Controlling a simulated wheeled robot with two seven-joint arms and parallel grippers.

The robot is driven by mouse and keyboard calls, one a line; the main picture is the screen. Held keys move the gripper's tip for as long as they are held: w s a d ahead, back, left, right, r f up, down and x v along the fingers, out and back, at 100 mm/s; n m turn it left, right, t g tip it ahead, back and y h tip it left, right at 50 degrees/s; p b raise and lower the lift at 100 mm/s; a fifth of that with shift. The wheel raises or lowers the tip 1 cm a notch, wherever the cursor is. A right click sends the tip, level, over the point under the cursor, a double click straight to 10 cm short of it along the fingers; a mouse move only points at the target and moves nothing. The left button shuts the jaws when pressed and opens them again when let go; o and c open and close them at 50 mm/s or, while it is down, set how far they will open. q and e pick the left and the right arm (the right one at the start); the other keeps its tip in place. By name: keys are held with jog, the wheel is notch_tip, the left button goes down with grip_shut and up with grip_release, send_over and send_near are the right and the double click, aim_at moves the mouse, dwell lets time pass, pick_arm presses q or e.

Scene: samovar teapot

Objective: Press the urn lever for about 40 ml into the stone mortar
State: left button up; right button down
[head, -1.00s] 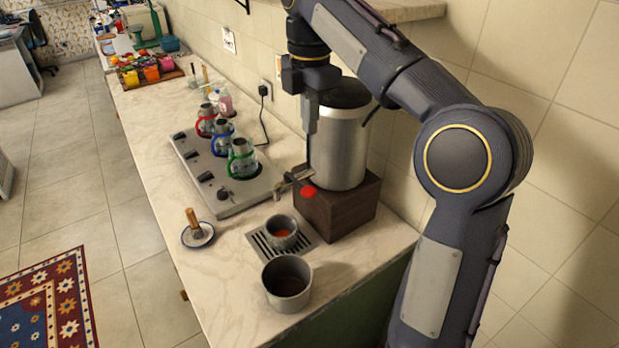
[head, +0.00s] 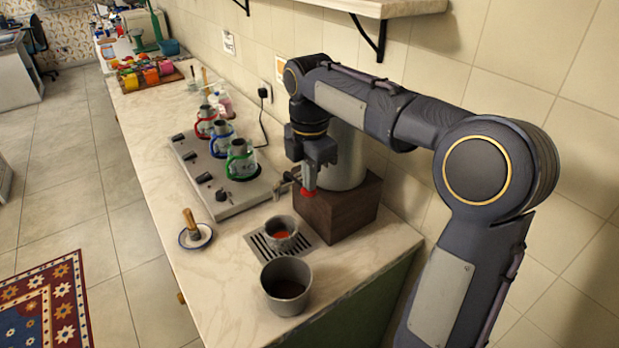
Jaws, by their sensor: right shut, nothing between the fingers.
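The steel urn (head: 349,158) stands on a dark wooden block (head: 345,212), mostly hidden behind my right arm. Its tap (head: 288,177) points left, and the red lever end (head: 307,193) is just below my right gripper (head: 309,186). The gripper is shut and empty, pointing down with its tips at the lever, seemingly touching it. A small grey stone-like cup (head: 282,243), likely the mortar, sits on the drip grate below the tap with reddish liquid inside. No stream is clearly visible. My left gripper is out of view.
A larger grey pot (head: 287,303) with a dark inside stands in front of the drip grate (head: 262,246). A wooden-handled tool rests on a saucer (head: 195,243). A hob (head: 225,196) with several glass pots is left. A shelf (head: 395,8) is above.

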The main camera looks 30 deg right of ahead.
aim_at(313, 193)
jog(key=shift+f, duration=0.1)
jog(key=f+t+b, duration=0.1)
jog(key=f+b, duration=0.1)
jog(key=b, duration=0.2)
jog(key=s+f+t+b, duration=0.1)
jog(key=t+b, duration=0.1)
jog(key=b, duration=0.2)
jog(key=shift+d+f+t+b, duration=0.1)
jog(key=shift+f+t+b, duration=0.2)
jog(key=shift+f+b, duration=0.1)
jog(key=shift+t, duration=0.3)
jog(key=shift+r, duration=0.45)
jog(key=shift+r+p, duration=0.75)
jog(key=shift+p, duration=0.3)
jog(key=shift+r, duration=0.1)
